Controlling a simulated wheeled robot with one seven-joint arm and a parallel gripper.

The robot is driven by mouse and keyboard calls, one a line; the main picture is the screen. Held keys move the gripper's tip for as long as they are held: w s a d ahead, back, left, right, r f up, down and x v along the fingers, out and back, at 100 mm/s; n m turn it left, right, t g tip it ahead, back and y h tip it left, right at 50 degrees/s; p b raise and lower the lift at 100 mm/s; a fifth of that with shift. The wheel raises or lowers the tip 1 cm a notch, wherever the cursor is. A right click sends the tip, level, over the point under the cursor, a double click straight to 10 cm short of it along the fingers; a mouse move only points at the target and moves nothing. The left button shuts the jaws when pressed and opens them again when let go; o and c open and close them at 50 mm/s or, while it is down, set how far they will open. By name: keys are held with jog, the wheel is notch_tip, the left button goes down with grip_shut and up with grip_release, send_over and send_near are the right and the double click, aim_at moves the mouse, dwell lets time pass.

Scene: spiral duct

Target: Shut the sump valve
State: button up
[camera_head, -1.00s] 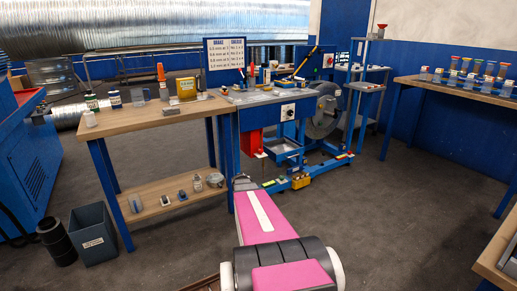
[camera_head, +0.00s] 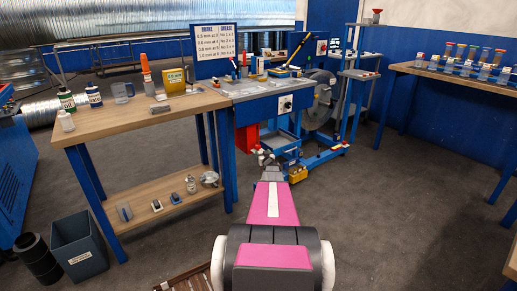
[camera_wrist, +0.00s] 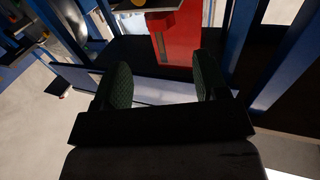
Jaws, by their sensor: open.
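I cannot pick out the sump valve for certain in either view. The blue machine (camera_head: 270,108) stands mid-picture in the head view, with a red panel (camera_head: 246,139) and a grey tray (camera_head: 279,140) below its top. My pink arm reaches toward the space under it. My gripper (camera_wrist: 163,82) shows large in the wrist view, its two dark green-padded fingers wide apart with nothing held between them. Beyond the fingers are a blue bar (camera_wrist: 158,90) and the red panel (camera_wrist: 176,40). Small pale parts near the arm's end in the head view are too small to tell apart.
A wooden workbench (camera_head: 140,119) with bottles and a lower shelf stands left of the machine. A grey bin (camera_head: 79,247) is on the floor at lower left. Blue base rails and a small yellow block (camera_head: 297,174) lie close to my arm's end.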

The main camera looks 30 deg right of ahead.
aim_at(259, 147)
jog(key=x, duration=0.8)
jog(key=shift+w, duration=0.25)
jog(key=shift+c, duration=0.4)
jog(key=c, duration=0.9)
